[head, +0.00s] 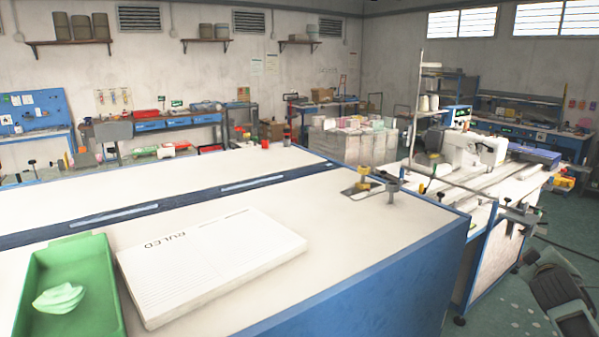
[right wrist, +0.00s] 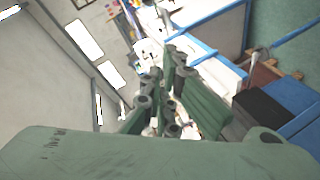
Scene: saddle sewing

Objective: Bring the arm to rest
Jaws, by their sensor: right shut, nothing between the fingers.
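My right gripper (right wrist: 178,62) shows in the right wrist view as dark grey-green linked fingers beyond a broad green wrist part. It is shut with nothing between its fingers, and it appears to be in free air. Sewing area and blue table edges show behind it. In the head view, a dark grey-green jointed shape at the lower right corner may be part of my right arm; I cannot tell for sure. My left gripper is in neither view.
A white-topped table (head: 350,235) with blue sides fills the front. On it lie a green tray (head: 95,262) holding a pale green piece (head: 59,298), and a white ruled board (head: 212,262). A white sewing machine (head: 470,148) stands at the right.

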